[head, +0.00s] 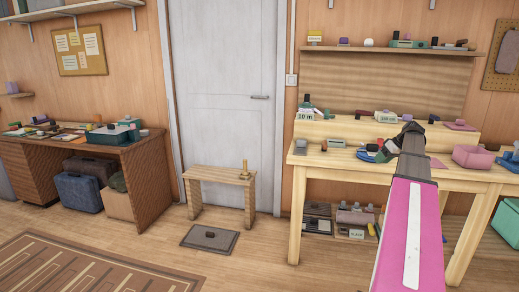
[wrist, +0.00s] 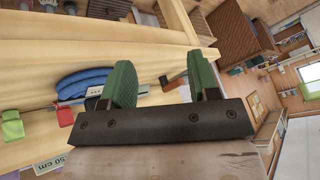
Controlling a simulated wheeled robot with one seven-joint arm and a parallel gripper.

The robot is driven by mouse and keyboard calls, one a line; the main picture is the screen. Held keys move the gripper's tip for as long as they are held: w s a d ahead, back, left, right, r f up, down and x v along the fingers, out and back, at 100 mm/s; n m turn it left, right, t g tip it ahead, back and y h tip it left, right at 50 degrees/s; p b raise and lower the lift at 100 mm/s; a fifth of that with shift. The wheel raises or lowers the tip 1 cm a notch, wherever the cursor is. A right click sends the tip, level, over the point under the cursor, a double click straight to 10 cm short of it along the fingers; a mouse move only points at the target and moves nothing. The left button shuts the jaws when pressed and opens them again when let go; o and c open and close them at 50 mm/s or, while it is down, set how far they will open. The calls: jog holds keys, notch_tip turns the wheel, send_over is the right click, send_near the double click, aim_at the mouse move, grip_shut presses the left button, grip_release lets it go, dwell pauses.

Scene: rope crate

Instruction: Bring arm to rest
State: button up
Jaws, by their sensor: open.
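My arm (head: 412,215), pink with a white stripe, reaches forward over the right workbench in the head view. My gripper (head: 408,135) is at its far end, above the bench top, small and dark there. In the wrist view my gripper (wrist: 162,82) shows two green fingers set well apart, with nothing between them. A coiled blue thing, looking like rope (wrist: 85,82), lies on the pale bench beside the left finger in that view. In the head view a blue thing (head: 371,153) lies on the bench just left of my gripper.
The right workbench (head: 320,160) carries small items and a pink container (head: 474,157). A raised shelf with labels runs along its back. A wooden stool (head: 215,175) and a dark mat (head: 209,238) stand before the door. A cluttered desk (head: 70,150) is at left. The middle floor is open.

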jog(key=s+a+f+m+g+h, duration=0.15)
jog(key=s+a+f, duration=0.25)
jog(key=a+f, duration=0.55)
jog(key=s+a+f+m+g+h, duration=0.15)
jog(key=s+a+f, duration=0.25)
jog(key=a+f, duration=0.6)
jog(key=s+a+f+m+h, duration=0.1)
jog(key=s+a+f, duration=0.5)
jog(key=s+a, duration=0.2)
jog(key=s+a+f+m+g+h, duration=0.1)
jog(key=s+a+f, duration=0.4)
jog(key=s+a, duration=0.2)
jog(key=shift+s+a+f+m+h, duration=0.3)
jog(key=shift+s+a+f+m, duration=0.1)
jog(key=shift+a, duration=0.45)
